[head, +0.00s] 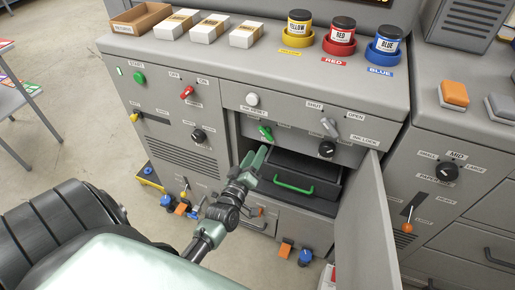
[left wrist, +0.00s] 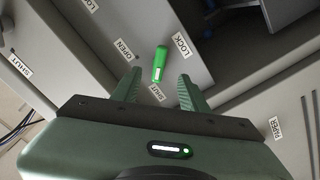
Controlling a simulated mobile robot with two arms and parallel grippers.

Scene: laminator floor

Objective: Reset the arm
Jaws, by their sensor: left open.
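My left gripper (head: 256,156) reaches to the front of the grey machine, just below a green lever (head: 265,132) on its panel. In the left wrist view my left gripper (left wrist: 158,90) is open, with its two fingers apart and nothing between them. The green lever (left wrist: 159,64) stands just beyond the fingertips, between them in the picture; I cannot tell that they touch. LOCK, OPEN and SHUT labels surround it. My right gripper is not in view.
A grey door (head: 360,225) stands open at the right of the compartment. Inside is a dark drawer with a green handle (head: 294,186). Above are a grey lever (head: 329,127) and a black knob (head: 327,148). Ink jars, white boxes and a brown tray (head: 140,17) stand on top.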

